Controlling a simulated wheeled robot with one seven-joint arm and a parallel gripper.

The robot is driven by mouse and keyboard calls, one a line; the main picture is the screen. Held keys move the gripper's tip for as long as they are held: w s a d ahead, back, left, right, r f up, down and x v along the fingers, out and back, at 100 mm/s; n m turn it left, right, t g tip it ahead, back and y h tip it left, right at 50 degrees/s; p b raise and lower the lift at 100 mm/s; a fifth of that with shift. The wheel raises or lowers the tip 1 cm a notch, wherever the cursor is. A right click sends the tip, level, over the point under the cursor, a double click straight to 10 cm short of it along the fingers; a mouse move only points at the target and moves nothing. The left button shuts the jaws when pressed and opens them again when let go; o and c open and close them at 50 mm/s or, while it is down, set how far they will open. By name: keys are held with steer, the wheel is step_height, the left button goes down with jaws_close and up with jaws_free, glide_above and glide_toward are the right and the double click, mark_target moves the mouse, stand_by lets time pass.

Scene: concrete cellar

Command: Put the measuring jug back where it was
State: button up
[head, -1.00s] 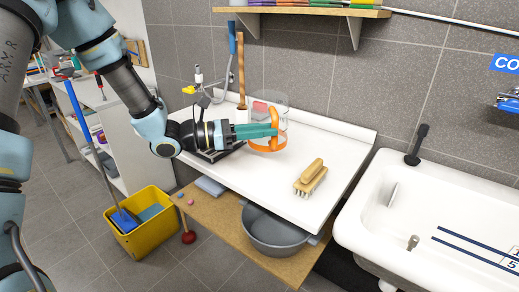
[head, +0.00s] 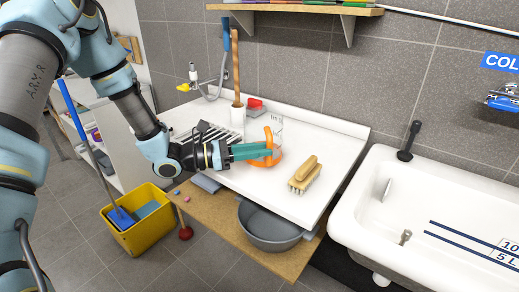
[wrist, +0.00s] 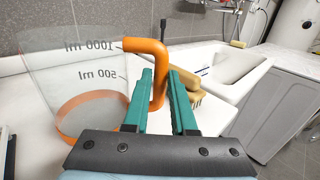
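The measuring jug (head: 278,130) is clear with an orange handle and an orange base ring. It is upright at the white counter (head: 335,137), left of the scrubbing brush. I cannot tell whether its base touches the counter. My gripper (head: 268,151) reaches in from the left with its green fingers on either side of the orange handle, shut on it. In the wrist view the handle (wrist: 158,88) stands between the fingertips (wrist: 160,85), and the clear body (wrist: 75,75) with 500 ml and 1000 ml marks is to the left.
A wooden scrubbing brush (head: 305,175) lies close to the right of the jug. A ribbed drainer (head: 205,138), a white holder with a wooden handle (head: 237,115) and a red object (head: 254,104) are behind. A white sink (head: 440,205) is at right.

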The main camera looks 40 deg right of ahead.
steer(key=o, duration=0.4)
steer(key=shift+r, duration=0.2)
steer(key=b+v, duration=0.4)
steer(key=v, duration=0.7)
steer(key=s+a+f+m+t+y, duration=0.1)
steer(key=s+a+f+m+y, duration=0.1)
steer(key=a+m+y, duration=0.45)
steer(key=s+a+f+m+t+y, duration=0.1)
steer(key=s+a+f+y, duration=0.15)
steer(key=a, duration=0.75)
steer(key=w+a+r+m+t+y, duration=0.1)
steer(key=w+a+m+t+y, duration=0.1)
steer(key=a, duration=0.4)
steer(key=w+a+r+m+t+y, duration=0.1)
steer(key=w+a+m+t+y, duration=0.1)
steer(key=a, duration=0.4)
steer(key=w+a+r+m+t+y, duration=0.1)
steer(key=w+a+m+t+y, duration=0.1)
steer(key=a, duration=0.4)
steer(key=shift+w+t+y, duration=0.4)
steer(key=shift+w+t, duration=0.1)
steer(key=shift+t, duration=0.4)
